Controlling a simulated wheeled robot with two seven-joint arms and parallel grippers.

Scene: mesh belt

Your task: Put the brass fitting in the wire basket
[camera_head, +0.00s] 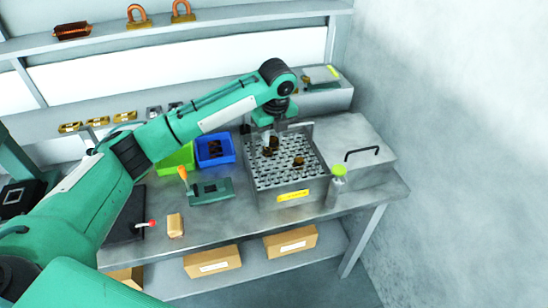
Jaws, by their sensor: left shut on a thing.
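My left gripper (272,136) points down over the left back part of a grey mesh surface (268,178) in a metal box, likely the wire basket. It is shut on a small dark brown-brass piece (273,143), likely the brass fitting, just below the fingers. Whether the piece touches the mesh I cannot tell. Another small brown piece (298,161) stands on the mesh to the right. A further brown bit shows just below the held piece. My right gripper is not in view.
A lid with a black handle (362,153) lies right of the mesh. A green-capped bottle (338,178) stands at the front right corner. Blue (215,160) and green (178,160) bins stand left, with a green fixture (210,192) before them.

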